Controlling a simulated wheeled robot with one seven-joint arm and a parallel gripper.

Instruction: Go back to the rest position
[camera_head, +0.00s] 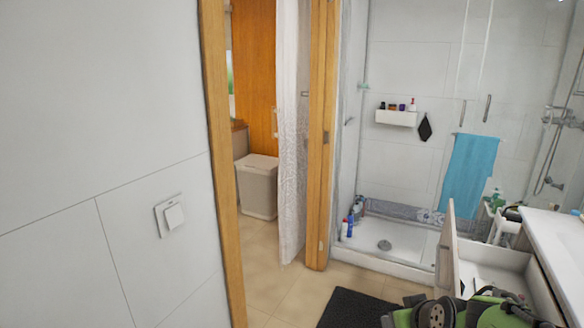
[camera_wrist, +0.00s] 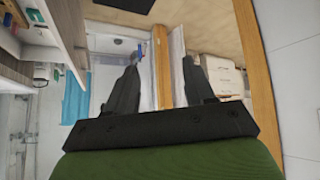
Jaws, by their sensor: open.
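My gripper (camera_wrist: 160,62) is open in the wrist view, its two dark fingers spread apart with nothing between them. Beyond the fingers, the wrist view shows the wooden door frame (camera_wrist: 163,75) and the shower area. In the head view, green and black parts of my arm (camera_head: 435,312) fill the lower right, in front of an open drawer (camera_head: 497,262). The fingertips cannot be made out in the head view.
A white counter (camera_head: 556,232) stands at the right above the drawer. A small cart (camera_head: 503,226) with bottles is behind it. A dark mat (camera_head: 350,308) lies on the floor. A blue towel (camera_head: 468,172) hangs at the shower. A white bin (camera_head: 257,187) stands beyond the doorway.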

